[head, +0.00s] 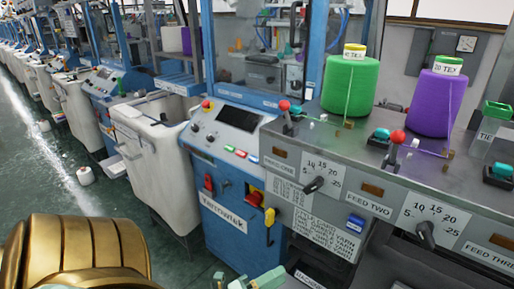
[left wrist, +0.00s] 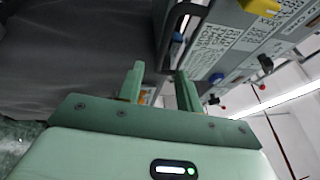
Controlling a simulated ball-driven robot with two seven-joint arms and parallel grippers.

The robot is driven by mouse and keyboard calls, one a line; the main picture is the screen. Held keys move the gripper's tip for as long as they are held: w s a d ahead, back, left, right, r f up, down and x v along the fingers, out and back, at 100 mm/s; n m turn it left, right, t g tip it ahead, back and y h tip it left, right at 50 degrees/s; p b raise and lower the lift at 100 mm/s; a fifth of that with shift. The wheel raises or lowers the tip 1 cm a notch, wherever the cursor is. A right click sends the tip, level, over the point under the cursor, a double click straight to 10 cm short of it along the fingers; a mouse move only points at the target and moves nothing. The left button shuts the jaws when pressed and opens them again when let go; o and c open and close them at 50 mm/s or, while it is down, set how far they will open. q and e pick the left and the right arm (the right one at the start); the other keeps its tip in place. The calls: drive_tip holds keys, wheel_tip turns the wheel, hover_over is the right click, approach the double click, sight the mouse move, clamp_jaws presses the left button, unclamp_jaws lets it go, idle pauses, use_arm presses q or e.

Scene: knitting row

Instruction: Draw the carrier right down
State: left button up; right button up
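I cannot make out which part is the carrier. In the head view, two red-ball levers, the left one (head: 284,105) and the right one (head: 397,137), stand on the grey feed panel. My left gripper (head: 240,283) shows at the bottom edge, its light green fingers partly cut off. In the left wrist view the left gripper (left wrist: 160,87) has its fingers apart, with nothing clearly held between them. My right gripper is in neither view.
A green yarn cone (head: 350,85) and a purple one (head: 436,103) stand on the grey machine top. A white bin (head: 150,150) stands left.

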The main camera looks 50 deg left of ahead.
use_arm(q)
drive_tip(key=v, duration=0.5)
drive_tip(key=shift+w, duration=0.1)
idle(0.4)
drive_tip(key=s+f+n+g+y, duration=0.1)
drive_tip(key=s+f+n+g, duration=0.25)
drive_tip(key=f, duration=0.45)
drive_tip(key=s+f+n+g+y, duration=0.25)
drive_tip(key=f+n, duration=0.25)
drive_tip(key=f, duration=0.3)
drive_tip(key=s+f+n+g+y, duration=0.1)
drive_tip(key=s+f+n+g, duration=0.3)
drive_tip(key=f, duration=0.5)
drive_tip(key=s+d+f+n+g, duration=0.2)
drive_tip(key=s+f+g, duration=0.3)
drive_tip(key=s, duration=0.5)
drive_tip(key=s+d+f+n+g+h, duration=0.1)
drive_tip(key=s+d+f+g, duration=0.3)
drive_tip(key=s+f, duration=0.6)
drive_tip(key=shift+s+d+n+g, duration=0.4)
drive_tip(key=shift+s+n, duration=0.15)
drive_tip(key=shift+n, duration=0.2)
